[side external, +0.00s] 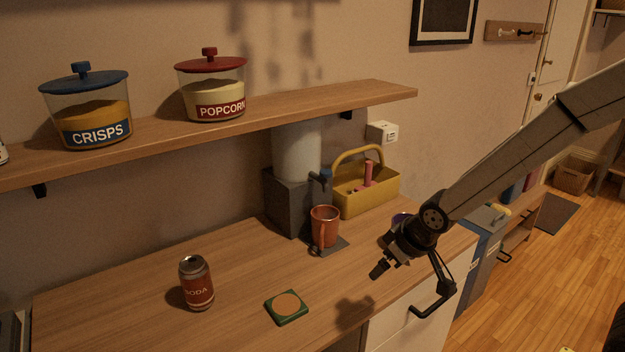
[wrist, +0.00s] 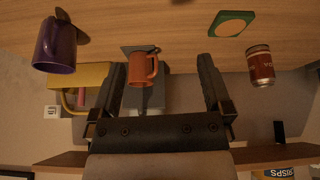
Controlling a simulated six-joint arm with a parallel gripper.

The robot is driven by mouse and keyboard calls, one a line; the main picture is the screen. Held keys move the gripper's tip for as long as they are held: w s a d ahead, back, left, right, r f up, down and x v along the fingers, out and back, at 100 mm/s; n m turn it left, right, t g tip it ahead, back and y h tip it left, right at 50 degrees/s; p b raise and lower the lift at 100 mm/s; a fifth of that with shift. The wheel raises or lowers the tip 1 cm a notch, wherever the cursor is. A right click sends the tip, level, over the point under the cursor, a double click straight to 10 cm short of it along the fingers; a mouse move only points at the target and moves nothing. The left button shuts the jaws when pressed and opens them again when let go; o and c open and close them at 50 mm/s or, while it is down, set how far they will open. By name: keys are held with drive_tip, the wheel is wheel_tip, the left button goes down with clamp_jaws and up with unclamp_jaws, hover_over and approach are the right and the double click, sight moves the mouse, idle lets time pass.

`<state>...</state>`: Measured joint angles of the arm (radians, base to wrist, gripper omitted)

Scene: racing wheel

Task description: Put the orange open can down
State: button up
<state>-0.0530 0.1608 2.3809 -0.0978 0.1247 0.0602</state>
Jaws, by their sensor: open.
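The orange-red can (side external: 197,286) with a SODA label stands upright on the wooden counter at the front left of the side view. In the wrist view the can (wrist: 261,66) is at the right, outside the fingers. My gripper (side external: 379,269) is open and empty, above the counter's right part and well away from the can. In the wrist view my gripper (wrist: 163,62) has its fingers wide apart, with nothing held. The green coaster with a tan disc (side external: 287,307) lies bare on the counter, to the right of the can.
An orange mug (side external: 324,226) stands below a dispenser tap (side external: 321,178). A yellow caddy (side external: 362,197) is behind it. A purple mug (wrist: 55,47) shows in the wrist view. The shelf (side external: 300,112) overhangs the back and holds two jars. The counter around the coaster is clear.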

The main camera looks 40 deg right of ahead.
drive_tip(key=s+d+f+m+g, duration=0.1)
drive_tip(key=s+g, duration=0.1)
drive_tip(key=s, duration=0.7)
drive_tip(key=shift+s+d+g, duration=0.3)
drive_tip(key=shift+d+g, duration=0.1)
